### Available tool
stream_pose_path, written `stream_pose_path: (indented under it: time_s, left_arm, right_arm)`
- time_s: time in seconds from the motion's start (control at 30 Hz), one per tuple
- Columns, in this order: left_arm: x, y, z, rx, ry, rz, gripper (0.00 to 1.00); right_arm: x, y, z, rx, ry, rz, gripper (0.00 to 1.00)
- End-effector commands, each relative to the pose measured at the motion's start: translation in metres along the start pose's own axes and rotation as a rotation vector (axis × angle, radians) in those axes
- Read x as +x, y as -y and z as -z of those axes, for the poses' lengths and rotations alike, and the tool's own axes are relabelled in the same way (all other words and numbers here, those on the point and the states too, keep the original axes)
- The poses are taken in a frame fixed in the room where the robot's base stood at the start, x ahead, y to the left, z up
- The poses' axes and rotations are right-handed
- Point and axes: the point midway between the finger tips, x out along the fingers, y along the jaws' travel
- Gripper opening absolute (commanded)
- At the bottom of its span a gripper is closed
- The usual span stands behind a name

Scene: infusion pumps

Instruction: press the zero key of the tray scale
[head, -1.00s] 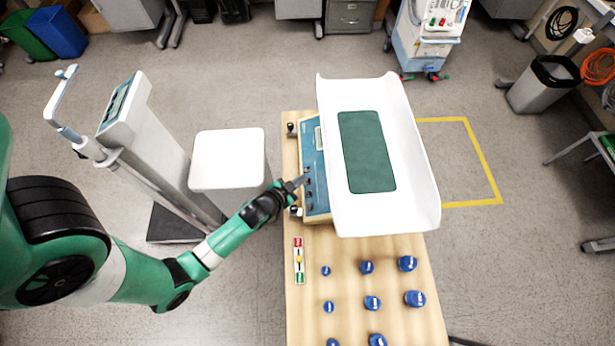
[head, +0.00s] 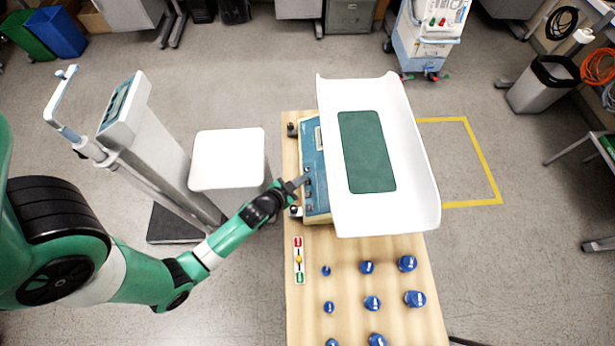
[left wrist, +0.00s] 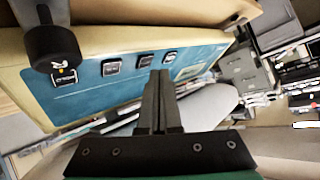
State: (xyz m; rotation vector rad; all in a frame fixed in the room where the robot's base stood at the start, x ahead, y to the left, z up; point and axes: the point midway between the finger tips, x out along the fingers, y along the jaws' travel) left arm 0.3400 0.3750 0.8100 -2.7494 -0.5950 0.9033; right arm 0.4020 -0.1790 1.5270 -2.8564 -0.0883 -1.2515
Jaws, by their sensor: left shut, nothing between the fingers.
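The tray scale has a white curved tray (head: 412,150) with a green mat (head: 366,150) and a blue key panel (head: 313,160) along its left side. In the left wrist view, several dark keys (left wrist: 111,67) run in a row on the blue panel (left wrist: 90,98); their labels are too small to read. My left gripper (head: 303,179) is shut and empty, its fingertips at the key row in the head view. In the left wrist view the shut fingers (left wrist: 158,76) point at the panel near the keys; contact cannot be told. My right gripper is not in view.
Several blue weights (head: 372,302) stand on the wooden table (head: 345,285) below the scale. A small strip with red, yellow and green marks (head: 298,260) lies at the table's left edge. A column scale (head: 150,145) and a white seat (head: 228,158) stand left of the table.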

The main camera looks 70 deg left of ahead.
Motion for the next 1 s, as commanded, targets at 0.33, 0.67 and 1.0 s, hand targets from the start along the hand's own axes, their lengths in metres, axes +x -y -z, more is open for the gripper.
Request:
stream_pose_path:
  time_s: [0.33, 0.67, 1.0]
  left_arm:
    - [0.0000, 0.0000, 0.0000, 0.000, 0.000, 0.000, 0.00]
    - [0.0000, 0.0000, 0.0000, 0.000, 0.000, 0.000, 0.00]
    - [0.0066, -0.0045, -0.0049, 0.000, -0.001, 0.000, 0.00]
  right_arm:
    - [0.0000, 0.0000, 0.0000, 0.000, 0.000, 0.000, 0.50]
    - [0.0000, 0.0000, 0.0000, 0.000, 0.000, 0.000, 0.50]
    - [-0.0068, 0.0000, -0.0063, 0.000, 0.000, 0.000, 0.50]
